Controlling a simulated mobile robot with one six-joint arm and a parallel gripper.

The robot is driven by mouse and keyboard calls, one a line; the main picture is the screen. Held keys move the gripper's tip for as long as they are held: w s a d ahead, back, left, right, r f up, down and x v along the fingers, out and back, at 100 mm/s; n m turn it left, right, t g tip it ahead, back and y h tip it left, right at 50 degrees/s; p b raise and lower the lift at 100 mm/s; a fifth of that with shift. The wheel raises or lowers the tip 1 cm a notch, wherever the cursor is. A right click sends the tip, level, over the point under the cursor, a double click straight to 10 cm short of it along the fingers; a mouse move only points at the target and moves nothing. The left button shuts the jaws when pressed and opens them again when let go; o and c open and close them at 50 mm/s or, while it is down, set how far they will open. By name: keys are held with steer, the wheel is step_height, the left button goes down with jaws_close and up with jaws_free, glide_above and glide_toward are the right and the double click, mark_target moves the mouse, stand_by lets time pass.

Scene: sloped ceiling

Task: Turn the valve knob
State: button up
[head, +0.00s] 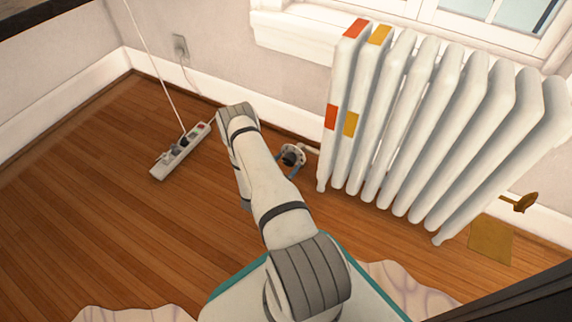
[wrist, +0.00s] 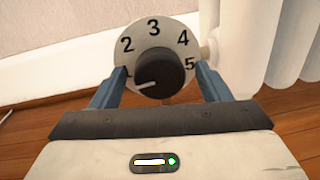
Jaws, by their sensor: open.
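The valve knob (wrist: 152,70) is black and sits on a round white dial (wrist: 154,28) numbered 1 to 5, in the middle of the wrist view. Its white pointer mark points left and slightly down, just below the 1. In the head view the knob (head: 290,158) shows small, low at the left end of the radiator. My gripper (wrist: 161,74) is open, with one blue finger on each side of the knob. A gap seems to show between the right finger and the knob; contact at the left finger is unclear. My arm hides part of the gripper in the head view.
The white radiator (head: 405,125), with red and yellow stickers, stands close right of the knob under a window. A power strip (head: 180,150) with cords lies on the wooden floor at left. A brass-coloured fitting (head: 520,202) is at far right. Open floor lies left.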

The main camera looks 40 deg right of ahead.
steer(key=p+v, duration=0.2)
steer(key=v, duration=0.5)
steer(key=shift+a+p, duration=0.35)
steer(key=shift+p, duration=0.05)
steer(key=shift+s, duration=0.1)
step_height(320, 180, up, 43)
steer(key=s+a+m+g+y+p, duration=0.1)
steer(key=m+g+y+p, duration=0.2)
steer(key=m+g+p, duration=1)
steer(key=s+a+r+m+t+y+p, duration=0.2)
steer(key=a+r+p, duration=0.5)
steer(key=r, duration=0.7)
steer(key=s+a+r+m+t+y+p, duration=0.3)
steer(key=s+a+r+y+p, duration=0.4)
steer(key=r, duration=0.7)
steer(key=s+a+r+m+t+y+p, duration=0.2)
steer(key=s+a+r+t+y+p, duration=0.3)
steer(key=r+p, duration=0.5)
step_height(320, 180, up, 5)
steer(key=s+a, duration=0.2)
steer(key=shift+a+m+p, duration=0.25)
steer(key=shift+m+p, duration=0.05)
steer(key=shift+p, duration=0.05)
steer(key=shift+s, duration=0.1)
